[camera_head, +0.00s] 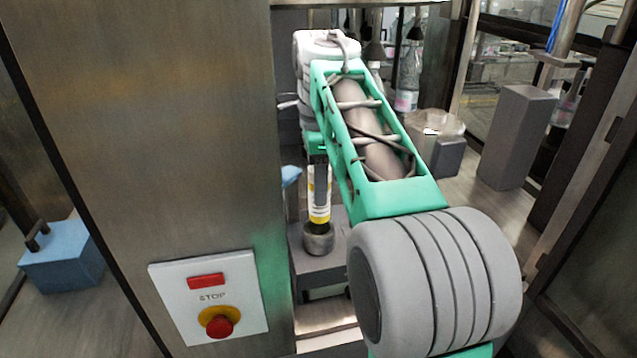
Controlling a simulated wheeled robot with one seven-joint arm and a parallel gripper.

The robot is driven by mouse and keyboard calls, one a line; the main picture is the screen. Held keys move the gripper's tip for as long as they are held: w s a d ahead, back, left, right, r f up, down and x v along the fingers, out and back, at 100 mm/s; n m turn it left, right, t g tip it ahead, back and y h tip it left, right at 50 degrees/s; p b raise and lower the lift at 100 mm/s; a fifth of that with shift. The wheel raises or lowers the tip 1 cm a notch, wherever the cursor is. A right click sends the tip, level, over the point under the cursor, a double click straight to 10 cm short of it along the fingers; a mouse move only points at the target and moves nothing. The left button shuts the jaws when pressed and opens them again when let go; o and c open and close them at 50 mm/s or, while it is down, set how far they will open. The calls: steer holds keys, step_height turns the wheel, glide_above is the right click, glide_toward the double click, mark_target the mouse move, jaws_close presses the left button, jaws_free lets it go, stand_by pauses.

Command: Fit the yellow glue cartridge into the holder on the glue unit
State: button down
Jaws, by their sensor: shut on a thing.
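The yellow glue cartridge (319,208), white and yellow with a dark strip, stands upright in the middle of the view. Its lower end is at the mouth of a round grey holder (318,238) on a grey block (325,263); I cannot tell how deep it sits. My gripper (318,158) is above the holder, shut on the upper part of the cartridge. My green and grey arm hides most of the gripper and what lies behind it.
A metal panel (150,130) with a stop button box (209,299) stands close on the left. A grey post (515,137) and a smaller grey block (446,156) stand at the right. A bottle (408,80) is behind my arm. A blue block (62,256) lies far left.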

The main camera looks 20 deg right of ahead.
mark_target(319, 213)
steer(key=shift+f+b, duration=2.4)
steer(key=shift+f, duration=1.2)
steer(key=c, duration=0.8)
jaws_free()
steer(key=shift+o, duration=0.2)
step_height(319, 213, up, 8)
steer(key=shift+f, duration=0.1)
